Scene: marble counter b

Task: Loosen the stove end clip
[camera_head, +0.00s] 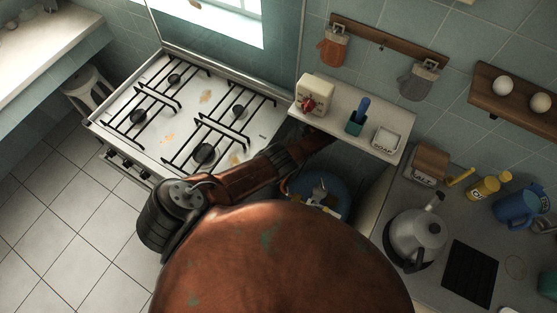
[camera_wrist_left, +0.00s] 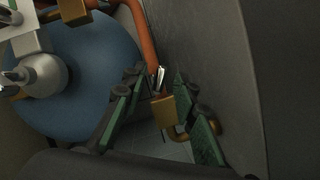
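In the left wrist view an orange hose (camera_wrist_left: 139,30) runs down to a brass fitting (camera_wrist_left: 163,111). A shiny metal clip (camera_wrist_left: 159,77) sits on the hose just above that fitting. My left gripper (camera_wrist_left: 160,76) is open; its two green-padded fingers stand on either side of the clip and fitting, with gaps showing. Whether a finger touches the clip I cannot tell. In the head view my left arm reaches into the gap beside the stove (camera_head: 165,153), and its gripper is hidden. My right gripper is in neither view.
A blue gas cylinder (camera_wrist_left: 88,75) with a grey valve top stands left of the fingers in the wrist view. A grey panel (camera_wrist_left: 195,40) is close on the right. In the head view a shelf (camera_head: 345,116) with a timer (camera_head: 314,92) overhangs the gap.

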